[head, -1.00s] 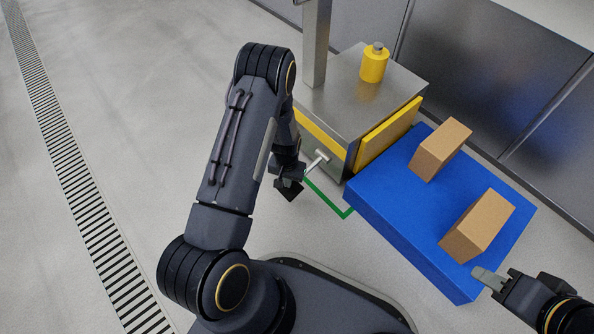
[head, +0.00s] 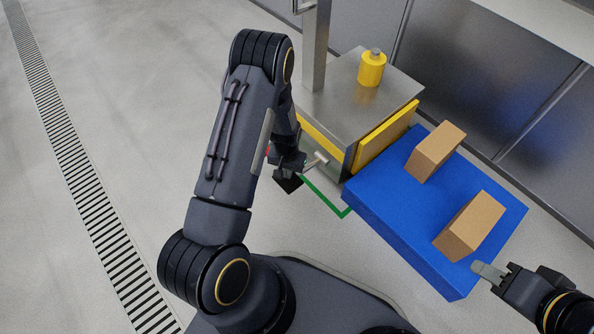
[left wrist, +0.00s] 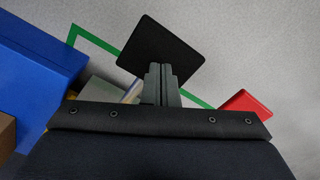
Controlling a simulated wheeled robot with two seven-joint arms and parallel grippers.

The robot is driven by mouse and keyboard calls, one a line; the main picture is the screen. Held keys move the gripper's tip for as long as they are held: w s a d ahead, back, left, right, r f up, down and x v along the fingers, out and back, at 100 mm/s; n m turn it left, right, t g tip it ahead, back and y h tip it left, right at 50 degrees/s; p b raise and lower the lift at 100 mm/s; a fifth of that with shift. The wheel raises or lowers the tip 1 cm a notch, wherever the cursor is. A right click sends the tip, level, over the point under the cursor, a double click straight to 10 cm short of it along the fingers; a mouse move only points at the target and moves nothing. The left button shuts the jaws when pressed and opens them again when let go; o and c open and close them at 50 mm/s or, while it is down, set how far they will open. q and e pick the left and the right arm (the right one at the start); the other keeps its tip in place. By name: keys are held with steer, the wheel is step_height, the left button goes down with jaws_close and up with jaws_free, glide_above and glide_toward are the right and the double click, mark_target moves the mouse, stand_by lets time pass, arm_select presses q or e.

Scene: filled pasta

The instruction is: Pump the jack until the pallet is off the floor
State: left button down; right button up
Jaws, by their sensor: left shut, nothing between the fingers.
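The steel jack (head: 335,110) has yellow bands and an upright post. A short metal lever (head: 318,160) sticks out of its near side. The blue pallet (head: 385,210) sits against its right side; I cannot tell any gap under it. A black pedal (head: 287,184) is low beside the jack; the left wrist view shows it as a square pad (left wrist: 160,52), with a red pedal (left wrist: 246,104) to its right. My left gripper (left wrist: 160,84) is shut and empty, its tips over or against the black pedal's near edge; contact is unclear. My right gripper (head: 488,273) is beside the pallet's near right corner.
Two cardboard boxes (head: 435,152) (head: 469,227) stand on the pallet. A yellow cylinder (head: 371,68) stands on the jack's top. A green line (head: 325,198) marks the floor. Metal panels (head: 460,80) run behind. The floor at left, with a drain grate (head: 85,190), is clear.

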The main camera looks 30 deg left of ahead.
arm_select(q)
steer(key=shift+f, duration=0.1)
step_height(320, 180, down, 5)
steer(key=b, duration=0.4)
steer(key=shift+f+b, duration=0.2)
steer(key=shift+b, duration=0.1)
step_height(320, 180, up, 5)
steer(key=p, duration=0.4)
steer(key=shift+w+r, duration=0.1)
steer(key=shift+w, duration=0.05)
steer(key=shift+r+p, duration=0.35)
steer(key=shift+p, duration=0.1)
steer(key=shift+f, duration=0.15)
step_height(320, 180, down, 2)
steer(key=shift+f+b, duration=0.15)
steer(key=shift+b, duration=0.9)
steer(key=shift+r+p, duration=0.9)
steer(key=shift+r, duration=0.3)
